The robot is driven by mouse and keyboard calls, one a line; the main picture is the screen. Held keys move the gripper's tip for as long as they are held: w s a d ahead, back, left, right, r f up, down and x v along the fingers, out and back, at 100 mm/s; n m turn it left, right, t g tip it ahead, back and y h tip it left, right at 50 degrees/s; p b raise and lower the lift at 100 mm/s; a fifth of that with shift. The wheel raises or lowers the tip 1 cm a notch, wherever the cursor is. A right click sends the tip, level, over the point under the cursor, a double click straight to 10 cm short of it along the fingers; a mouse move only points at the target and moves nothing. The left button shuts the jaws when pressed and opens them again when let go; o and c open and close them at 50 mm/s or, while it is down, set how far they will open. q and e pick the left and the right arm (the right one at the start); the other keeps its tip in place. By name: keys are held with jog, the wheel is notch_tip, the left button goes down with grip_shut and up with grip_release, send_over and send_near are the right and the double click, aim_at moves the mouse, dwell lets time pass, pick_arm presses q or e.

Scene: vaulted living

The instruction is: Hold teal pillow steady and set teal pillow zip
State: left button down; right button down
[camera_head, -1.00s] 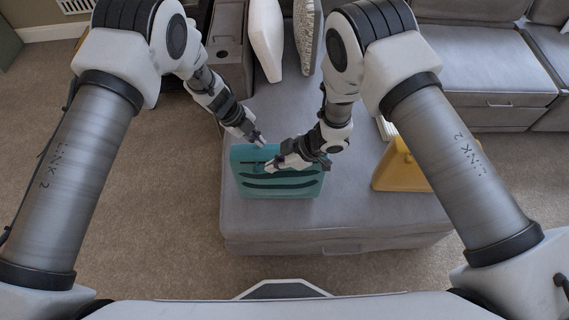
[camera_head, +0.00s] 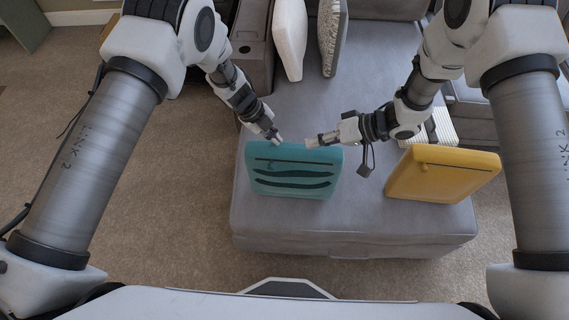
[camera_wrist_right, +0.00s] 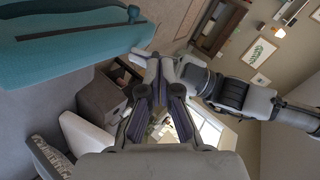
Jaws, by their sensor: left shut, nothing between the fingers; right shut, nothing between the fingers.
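The teal pillow (camera_head: 292,193) stands tilted on the front of the grey sofa seat, with wavy dark stripes across its face. A thin dark zip line runs above the stripes, with a small teal pull (camera_head: 270,164) near its left part. The pillow also shows at the upper left of the right wrist view (camera_wrist_right: 70,50), with a rounded teal pull (camera_wrist_right: 133,12). My left gripper (camera_head: 278,141) is shut at the pillow's top edge; whether it touches cannot be told. My right gripper (camera_head: 310,142) is shut and empty, just above the top edge, apart from the pull.
A yellow pillow (camera_head: 440,178) stands to the right on the seat (camera_head: 350,225). A white pillow (camera_head: 290,40) and a patterned pillow (camera_head: 331,38) lean at the back. Seat between the teal and yellow pillows is clear.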

jog(key=d+f+m+y, duration=0.1)
jog(key=d+f+m, duration=0.1)
jog(key=m, duration=0.1)
pick_arm(q)
jog(key=shift+d, duration=0.1)
pick_arm(e)
jog(key=m, duration=0.2)
send_near(271, 165)
jog(key=f+x, duration=0.1)
jog(key=x, duration=0.5)
jog(key=shift+s, duration=0.2)
jog(key=shift+a+f, duration=0.1)
jog(key=shift+a, duration=0.1)
jog(key=a, duration=0.4)
jog(key=shift+a, duration=0.4)
